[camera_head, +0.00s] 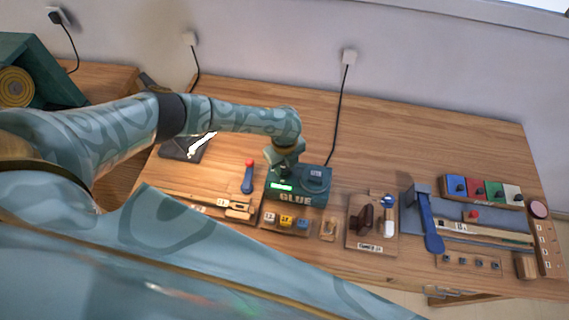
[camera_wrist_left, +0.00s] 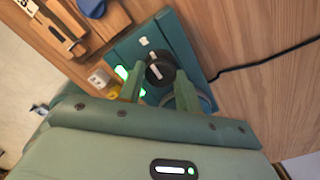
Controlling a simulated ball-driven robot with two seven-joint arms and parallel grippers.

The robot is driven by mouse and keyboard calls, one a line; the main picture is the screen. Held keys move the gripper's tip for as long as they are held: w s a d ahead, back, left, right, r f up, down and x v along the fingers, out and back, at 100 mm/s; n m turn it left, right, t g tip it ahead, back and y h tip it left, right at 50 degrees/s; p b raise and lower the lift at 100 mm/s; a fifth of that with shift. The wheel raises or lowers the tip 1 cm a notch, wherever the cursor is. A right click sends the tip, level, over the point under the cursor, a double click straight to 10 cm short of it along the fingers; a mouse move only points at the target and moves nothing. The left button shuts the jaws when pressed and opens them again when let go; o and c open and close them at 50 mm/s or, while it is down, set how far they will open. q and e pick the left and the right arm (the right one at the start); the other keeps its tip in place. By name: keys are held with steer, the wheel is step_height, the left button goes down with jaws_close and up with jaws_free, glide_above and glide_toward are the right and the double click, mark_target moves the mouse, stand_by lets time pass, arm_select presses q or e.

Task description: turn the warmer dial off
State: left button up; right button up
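The teal glue warmer (camera_head: 298,199) stands on the bench, with a lit green display on its front and the word GLUE below it. In the left wrist view the warmer (camera_wrist_left: 196,43) shows its black dial (camera_wrist_left: 160,68) with a pale pointer mark, and green light beside it. My left gripper (camera_head: 286,164) points down over the warmer and hides the dial in the head view. In the left wrist view its two fingers (camera_wrist_left: 157,80) are apart, one on each side of the dial. I cannot tell whether they touch it. My right gripper is not in view.
A round pot (camera_head: 315,175) sits on the warmer beside the dial. A black cable (camera_head: 339,115) runs behind. The bench behind right is clear.

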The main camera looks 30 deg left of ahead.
arm_select(q)
steer(key=c, duration=0.4)
steer(key=n+p, duration=0.2)
steer(key=n, duration=0.1)
steer(key=shift+r+n, duration=0.1)
steer(key=shift+n, duration=0.2)
steer(key=n+p, duration=0.2)
steer(key=n, duration=0.2)
steer(key=shift+n, duration=0.3)
steer(key=n+p, duration=0.2)
steer(key=n, duration=0.3)
steer(key=shift+n+p, duration=0.55)
steer(key=shift+n, duration=1.75)
